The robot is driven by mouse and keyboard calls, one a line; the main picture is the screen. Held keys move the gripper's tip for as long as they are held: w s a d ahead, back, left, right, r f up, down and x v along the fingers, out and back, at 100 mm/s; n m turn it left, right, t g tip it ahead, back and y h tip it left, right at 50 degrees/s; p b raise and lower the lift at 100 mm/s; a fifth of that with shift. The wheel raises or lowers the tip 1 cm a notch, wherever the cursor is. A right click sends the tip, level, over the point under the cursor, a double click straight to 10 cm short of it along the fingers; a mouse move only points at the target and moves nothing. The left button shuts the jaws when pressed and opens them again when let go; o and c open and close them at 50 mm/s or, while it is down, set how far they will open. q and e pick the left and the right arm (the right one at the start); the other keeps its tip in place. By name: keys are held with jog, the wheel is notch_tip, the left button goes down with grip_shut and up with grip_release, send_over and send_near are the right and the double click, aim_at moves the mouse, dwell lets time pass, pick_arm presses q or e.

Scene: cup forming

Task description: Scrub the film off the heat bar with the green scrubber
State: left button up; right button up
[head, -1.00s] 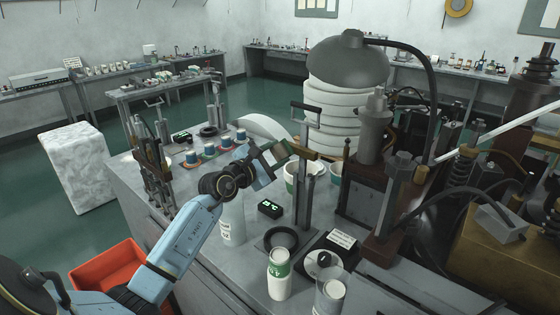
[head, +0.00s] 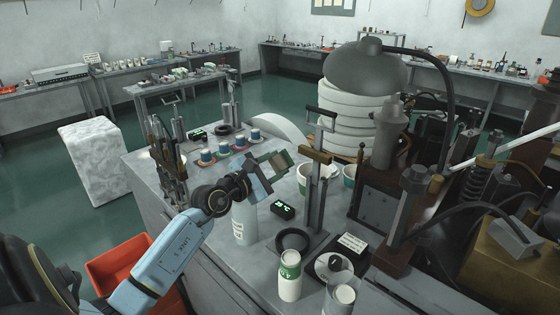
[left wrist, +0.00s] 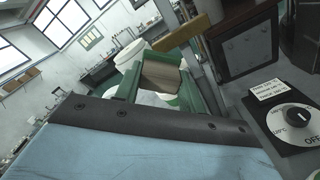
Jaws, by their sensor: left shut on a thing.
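My left gripper (head: 272,166) is shut on the green scrubber (head: 264,160), a green block with a tan part. The scrubber also shows ahead of the wrist in the left wrist view (left wrist: 183,98). The tan heat bar (head: 317,156) crosses an upright metal stand, just right of the scrubber; a gap shows between them in the head view. In the left wrist view the bar (left wrist: 181,33) lies beyond and above the scrubber. I cannot make out the film on it. My right gripper is in neither view.
A temperature dial (head: 335,264), a small green-lit display (head: 283,210), a white bottle (head: 244,222) and a green-labelled can (head: 290,277) stand near the stand. Paper cups (head: 306,176) stand behind it. A dark machine (head: 378,205) blocks the right side.

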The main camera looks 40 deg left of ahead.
pick_arm(q)
jog(key=shift+s, duration=0.1)
jog(key=shift+s+a, duration=0.1)
jog(key=shift+s, duration=1.35)
